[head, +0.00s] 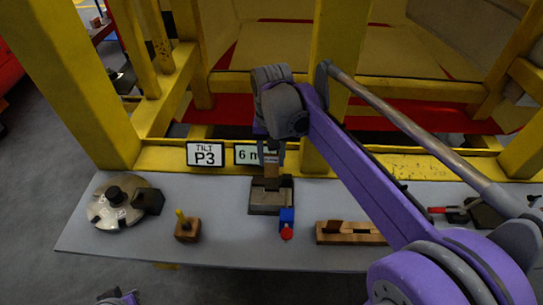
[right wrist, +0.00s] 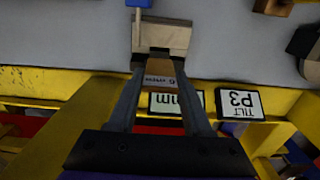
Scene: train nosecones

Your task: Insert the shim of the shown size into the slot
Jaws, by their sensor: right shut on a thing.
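My right gripper (head: 271,163) is shut on a brown shim (head: 271,171) and holds it upright over the grey-beige slot block (head: 268,208) on the table. In the right wrist view the shim (right wrist: 160,72) sits between the two fingertips (right wrist: 158,75), with a pale label whose small print I cannot read for certain. Its far end meets the dark slot area of the block (right wrist: 165,36); I cannot tell how deep it sits. The size sign (head: 243,154) reads "6 m", partly hidden behind my gripper. A small part of my left arm (head: 122,298) shows at the bottom edge; its fingers are unclear.
A "TILT P3" sign (head: 205,154) stands beside the size sign. A wooden block with a yellow peg (head: 187,229), a metal disc (head: 113,204) and a wooden rack (head: 350,233) share the table.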

